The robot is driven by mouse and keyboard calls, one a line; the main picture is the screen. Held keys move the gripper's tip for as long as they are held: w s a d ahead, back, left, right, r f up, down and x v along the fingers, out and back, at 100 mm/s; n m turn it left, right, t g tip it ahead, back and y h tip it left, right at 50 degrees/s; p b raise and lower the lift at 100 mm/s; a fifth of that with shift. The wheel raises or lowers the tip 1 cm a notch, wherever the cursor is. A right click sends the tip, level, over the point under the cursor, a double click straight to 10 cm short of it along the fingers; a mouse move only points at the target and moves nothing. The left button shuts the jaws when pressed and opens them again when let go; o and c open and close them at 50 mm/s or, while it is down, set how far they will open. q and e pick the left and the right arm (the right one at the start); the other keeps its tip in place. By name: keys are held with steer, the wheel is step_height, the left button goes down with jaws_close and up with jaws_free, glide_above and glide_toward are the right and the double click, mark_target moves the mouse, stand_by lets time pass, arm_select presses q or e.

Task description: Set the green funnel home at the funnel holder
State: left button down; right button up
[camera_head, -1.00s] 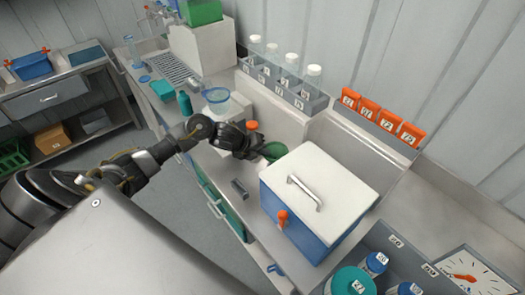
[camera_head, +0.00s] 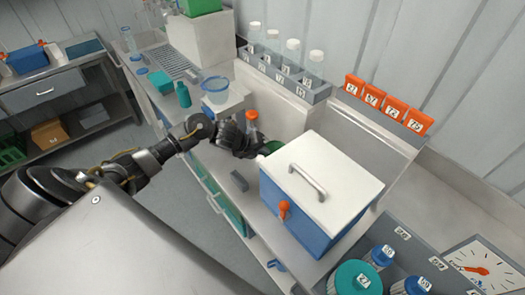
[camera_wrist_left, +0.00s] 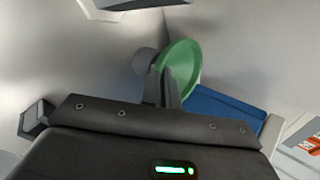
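The green funnel (camera_wrist_left: 182,72) is at the fingertips of my left gripper (camera_wrist_left: 167,88) in the left wrist view, rim side-on. The fingers are close together and appear shut on it. In the head view my left gripper (camera_head: 254,150) is over the bench, just left of the white-lidded blue box. Only a green sliver of the funnel (camera_head: 271,147) shows there beside the box. I cannot surely tell which piece is the funnel holder. A small dark grey block (camera_head: 239,181) lies on the bench in front of the gripper. My right gripper is not in view.
The blue box (camera_head: 310,210) with white lid (camera_head: 325,175) stands close to the right of the gripper. An orange-capped bottle (camera_head: 252,118) stands behind the gripper. A blue-rimmed clear vessel (camera_head: 215,90) is farther left. A rack of bottles (camera_head: 285,75) lines the back.

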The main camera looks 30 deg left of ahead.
arm_select(q)
steer(key=shift+s+f, duration=0.15)
steer(key=shift+f, duration=0.1)
stand_by(0.6)
steer(key=c, duration=1.6)
jaws_free()
steer(key=shift+w, duration=0.2)
steer(key=b+v, duration=0.2)
steer(key=v, duration=0.8)
steer(key=shift+s+a+r, duration=0.15)
steer(key=shift+s+r, duration=0.1)
steer(key=shift+s, duration=0.1)
